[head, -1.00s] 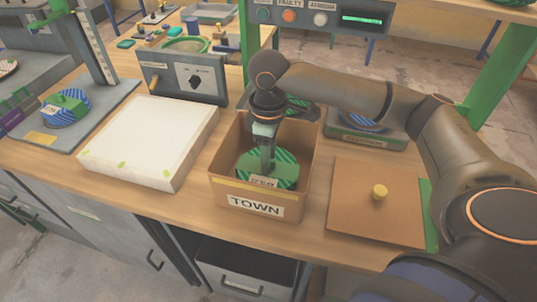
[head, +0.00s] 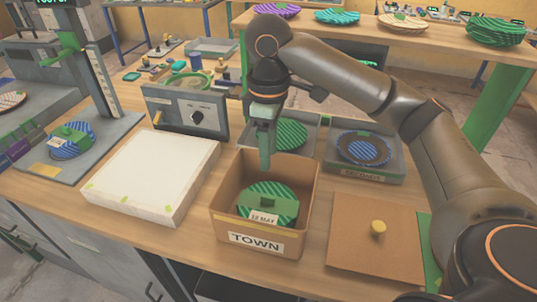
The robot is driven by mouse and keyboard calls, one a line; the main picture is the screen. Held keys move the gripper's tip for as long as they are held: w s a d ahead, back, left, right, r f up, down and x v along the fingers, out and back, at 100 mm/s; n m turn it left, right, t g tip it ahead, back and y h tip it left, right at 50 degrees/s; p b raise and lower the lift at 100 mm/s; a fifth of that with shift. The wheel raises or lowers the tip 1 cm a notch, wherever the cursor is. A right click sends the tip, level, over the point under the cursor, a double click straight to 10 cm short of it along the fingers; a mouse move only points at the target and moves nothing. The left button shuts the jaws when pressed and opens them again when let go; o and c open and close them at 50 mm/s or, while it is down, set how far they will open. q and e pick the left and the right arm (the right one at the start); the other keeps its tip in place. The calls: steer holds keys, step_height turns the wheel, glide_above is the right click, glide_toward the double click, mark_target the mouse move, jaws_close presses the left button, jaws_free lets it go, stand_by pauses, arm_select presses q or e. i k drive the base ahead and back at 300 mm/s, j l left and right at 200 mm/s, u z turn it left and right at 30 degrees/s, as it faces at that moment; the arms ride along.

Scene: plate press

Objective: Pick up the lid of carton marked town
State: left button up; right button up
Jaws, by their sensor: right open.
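The open carton marked TOWN (head: 256,241) stands on the workbench. Inside it lies a green striped plate (head: 265,205) with a green block on it and a tag reading "12 MAY". A flat brown square lid with a yellow knob (head: 375,262) lies on the bench to the right of the carton. My right gripper (head: 265,160) points down above the carton's back part, apart from the plate, and is open and empty. My left gripper is out of view.
A white slab (head: 150,172) lies left of the carton. Trays with a green plate (head: 290,133) and a blue plate (head: 363,150) sit behind the carton. A green strip (head: 433,262) borders the lid's right side.

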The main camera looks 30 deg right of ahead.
mark_target(368, 236)
steer(key=z, duration=1.05)
